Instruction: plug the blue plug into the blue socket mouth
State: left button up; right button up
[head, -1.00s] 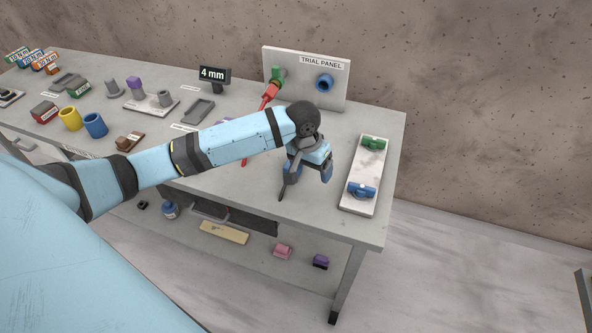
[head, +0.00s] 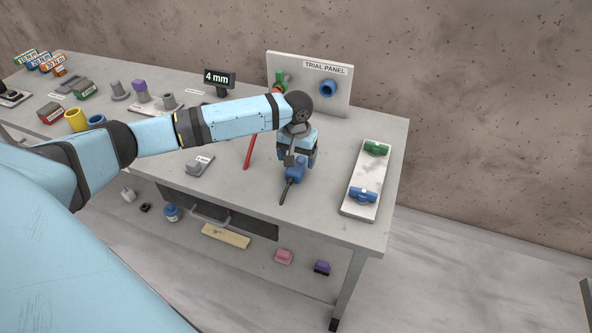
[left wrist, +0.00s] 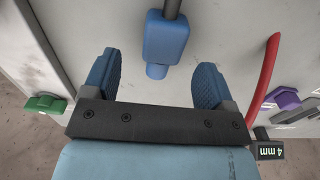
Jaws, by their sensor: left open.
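The blue plug (head: 295,171) lies near the front edge of the table with its dark cable end toward the front. It also shows in the left wrist view (left wrist: 165,40), ahead of my fingers, its narrow nose reaching toward the gap. My left gripper (head: 297,158) is open and empty above the plug; its two blue fingers (left wrist: 156,72) stand apart with the plug ungripped. The blue socket mouth (head: 328,89), a round blue ring, is on the upright trial panel (head: 342,104) at the back. My right gripper is not in view.
A green fitting (head: 281,78) is on the panel, with a red cable (head: 249,152) below. A pale board (head: 355,211) with green (head: 376,148) and blue (head: 363,196) pieces lies at right. Cups and blocks crowd the left.

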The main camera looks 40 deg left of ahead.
aim_at(296, 166)
pick_arm(q)
jog(key=f, duration=0.5)
jog(key=shift+a+f, duration=0.1)
jog(key=shift+a, duration=0.15)
jog(key=shift+c, duration=0.3)
jog(key=shift+w, duration=0.1)
jog(key=c, duration=1)
